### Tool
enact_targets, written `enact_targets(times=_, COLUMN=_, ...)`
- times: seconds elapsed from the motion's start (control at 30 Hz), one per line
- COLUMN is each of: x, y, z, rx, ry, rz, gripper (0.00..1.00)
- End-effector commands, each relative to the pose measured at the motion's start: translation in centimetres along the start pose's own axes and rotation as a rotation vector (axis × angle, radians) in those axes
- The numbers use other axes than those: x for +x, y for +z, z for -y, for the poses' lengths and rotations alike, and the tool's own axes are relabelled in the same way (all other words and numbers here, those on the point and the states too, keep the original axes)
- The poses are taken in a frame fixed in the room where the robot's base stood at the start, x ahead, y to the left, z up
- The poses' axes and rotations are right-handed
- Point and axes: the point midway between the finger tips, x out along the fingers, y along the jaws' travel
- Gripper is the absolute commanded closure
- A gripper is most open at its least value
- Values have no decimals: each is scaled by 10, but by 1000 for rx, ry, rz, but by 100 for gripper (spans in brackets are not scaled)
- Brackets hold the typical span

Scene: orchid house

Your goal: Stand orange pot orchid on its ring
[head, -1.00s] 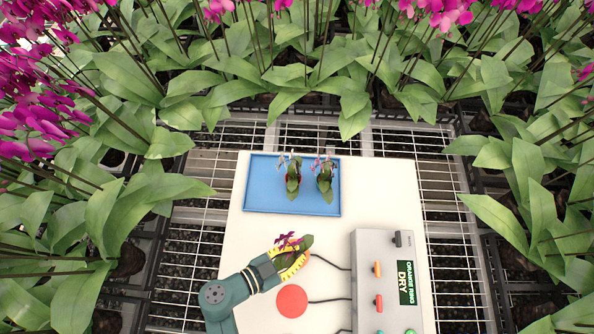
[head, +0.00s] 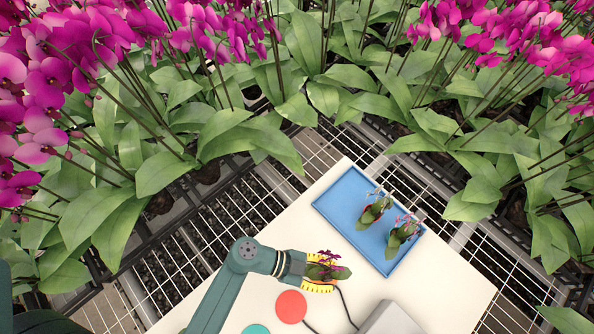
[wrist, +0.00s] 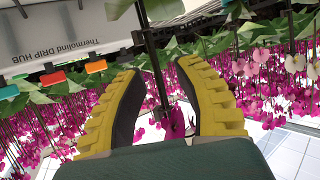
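In the head view my gripper (head: 320,272), with yellow ribbed fingers, is around an orchid (head: 328,268) with dark purple flowers and green leaves. Leaves hide its pot and whatever lies beneath it, so I cannot tell its pot colour or whether it stands on a ring. In the wrist view the two yellow fingers (wrist: 157,78) are apart. The dark stem (wrist: 153,50) runs between them with visible gaps on both sides, and a purple flower (wrist: 176,122) hangs there. No orange ring shows clearly.
A red disc (head: 291,306) and a teal disc (head: 256,329) lie on the white table (head: 450,295). The grey drip hub (head: 392,318) is at the lower right. A blue tray (head: 345,190) holds two more orchids. Tall magenta orchids crowd around the table.

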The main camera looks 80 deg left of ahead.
Motion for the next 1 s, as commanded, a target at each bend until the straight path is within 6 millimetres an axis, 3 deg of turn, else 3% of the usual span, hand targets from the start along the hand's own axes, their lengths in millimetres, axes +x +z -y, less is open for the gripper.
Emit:
enact_targets(times=0.17, x=-11, y=-2, z=2, rx=0, ry=-7, rz=1, gripper=67)
enact_targets(times=0.8, x=-112, y=-1, z=2, rx=0, ry=-6, rz=1, gripper=67)
enact_targets(times=1.0, x=-121, y=-2, z=0, rx=0, ry=-1, rz=1, gripper=67)
